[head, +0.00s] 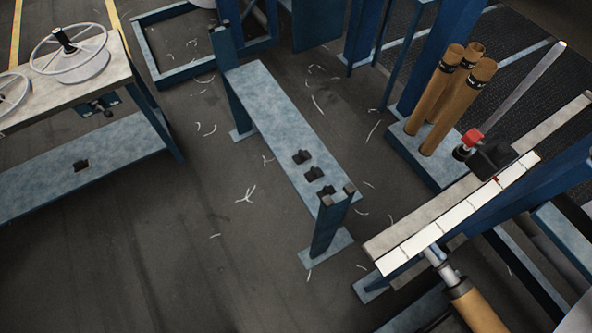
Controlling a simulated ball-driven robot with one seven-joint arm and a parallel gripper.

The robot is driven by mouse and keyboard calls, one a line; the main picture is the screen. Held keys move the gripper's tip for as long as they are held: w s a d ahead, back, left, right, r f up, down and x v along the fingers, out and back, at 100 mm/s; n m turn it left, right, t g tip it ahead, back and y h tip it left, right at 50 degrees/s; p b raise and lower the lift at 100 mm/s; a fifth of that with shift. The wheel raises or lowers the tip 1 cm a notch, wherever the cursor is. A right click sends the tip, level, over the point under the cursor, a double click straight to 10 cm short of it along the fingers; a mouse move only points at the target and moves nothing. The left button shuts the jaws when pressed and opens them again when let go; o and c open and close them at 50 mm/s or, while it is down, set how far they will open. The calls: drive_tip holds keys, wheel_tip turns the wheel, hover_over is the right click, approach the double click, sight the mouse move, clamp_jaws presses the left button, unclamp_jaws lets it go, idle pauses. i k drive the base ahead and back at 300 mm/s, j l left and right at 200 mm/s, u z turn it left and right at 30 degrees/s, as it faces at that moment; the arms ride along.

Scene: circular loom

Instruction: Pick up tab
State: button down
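I cannot tell for certain which thing is the tab. Three small black pieces sit on the blue metal beam (270,118) near its front end: a rear piece (302,157), a middle piece (313,174) and a front piece (327,190). A small red bit (496,179) shows at the lower edge of a black block (493,158) on the right-hand ledge; it is too small to make out. My gripper is not in view.
A row of white plates (458,213) lines the ledge at right. Several brown tubes (442,98) stand behind it. A workbench (62,95) with white spoked wheels (68,48) is at left. Pale strand scraps (246,195) litter the floor, otherwise open at centre left.

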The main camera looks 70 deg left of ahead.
sight(327, 190)
drive_tip(key=u, duration=0.4)
drive_tip(key=l+u, duration=0.15)
drive_tip(key=u, duration=0.25)
drive_tip(key=l+u, duration=0.1)
drive_tip(key=u, duration=0.3)
drive_tip(key=l+u, duration=0.1)
drive_tip(key=u, duration=0.3)
drive_tip(key=l+u, duration=0.15)
drive_tip(key=l, duration=0.35)
